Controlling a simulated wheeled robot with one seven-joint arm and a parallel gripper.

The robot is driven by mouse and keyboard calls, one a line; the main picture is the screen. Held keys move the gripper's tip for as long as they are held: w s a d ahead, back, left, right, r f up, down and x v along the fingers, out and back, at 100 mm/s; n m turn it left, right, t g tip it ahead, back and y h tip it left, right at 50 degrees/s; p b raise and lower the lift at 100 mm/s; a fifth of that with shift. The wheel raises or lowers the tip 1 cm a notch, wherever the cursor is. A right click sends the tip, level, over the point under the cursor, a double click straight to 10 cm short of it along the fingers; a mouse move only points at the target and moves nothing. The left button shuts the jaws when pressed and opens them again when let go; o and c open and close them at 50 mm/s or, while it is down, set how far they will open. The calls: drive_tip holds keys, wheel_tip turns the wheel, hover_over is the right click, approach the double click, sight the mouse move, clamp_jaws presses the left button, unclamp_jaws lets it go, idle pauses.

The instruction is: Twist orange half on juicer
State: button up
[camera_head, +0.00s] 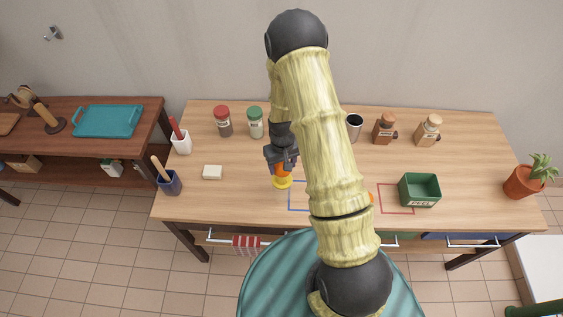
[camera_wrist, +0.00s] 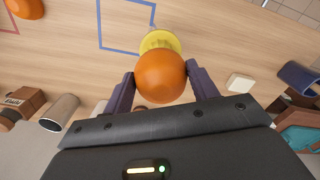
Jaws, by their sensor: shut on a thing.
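My gripper (camera_wrist: 162,82) is shut on an orange half (camera_wrist: 161,76), with one finger on each side of it. The orange half also shows in the head view (camera_head: 279,170), right under my gripper (camera_head: 281,162). The yellow juicer (camera_wrist: 159,41) is just beyond the orange in the wrist view and partly hidden by it. In the head view the juicer (camera_head: 282,183) stands on the table directly below the orange. The orange seems to be on or just over the juicer; I cannot tell whether they touch. Another orange piece (camera_wrist: 24,8) lies at the upper left of the wrist view.
A blue outlined square (camera_head: 290,200) lies right of the juicer. A green box (camera_head: 420,190) stands by a red outlined square (camera_head: 383,198). Jars (camera_head: 223,122), a white block (camera_head: 212,172) and a blue holder (camera_head: 169,183) stand around. My arm hides the table's middle.

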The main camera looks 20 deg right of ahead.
sight(282, 185)
drive_tip(key=shift+f+b, duration=0.65)
drive_tip(key=shift+f, duration=0.05)
drive_tip(key=shift+d+f+b, duration=0.1)
drive_tip(key=shift+f+b, duration=0.35)
drive_tip(key=shift+f, duration=0.1)
drive_tip(key=shift+s+f+b, duration=0.1)
drive_tip(key=shift+f+b, duration=0.35)
drive_tip(key=shift+f, duration=0.05)
drive_tip(key=shift+f+b, duration=0.7)
drive_tip(key=shift+f, duration=0.25)
drive_tip(key=shift+a, duration=0.2)
drive_tip(key=shift+d+f+b, duration=0.1)
drive_tip(key=shift+f+b, duration=0.2)
drive_tip(key=shift+f, duration=0.1)
